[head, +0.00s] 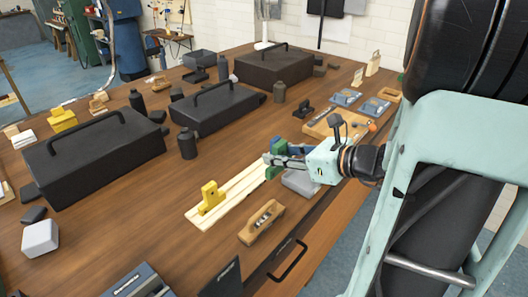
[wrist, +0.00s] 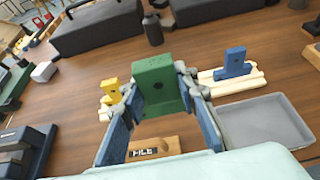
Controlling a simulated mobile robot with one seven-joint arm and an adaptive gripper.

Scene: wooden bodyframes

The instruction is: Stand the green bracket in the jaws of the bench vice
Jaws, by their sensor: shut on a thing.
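My gripper (head: 270,160) is shut on the green bracket (wrist: 156,82), which is a block with a small dark hole. In the wrist view the fingers grip it from both sides, and it looks upright above the pale wooden rails. In the head view the green bracket (head: 273,172) is partly hidden by the fingers. A dark blue-grey stepped object at the bottom of the head view (head: 140,283) looks like the bench vice; it also shows at the left of the wrist view (wrist: 24,150). Its jaws cannot be made out clearly.
A yellow bracket (head: 210,197) stands on the pale rails (head: 237,195). A blue bracket (wrist: 236,62) stands farther along them. A grey tray (wrist: 262,122) lies close to the gripper. A wooden block (head: 261,221) lies near the front edge. Black cases (head: 95,155) stand behind.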

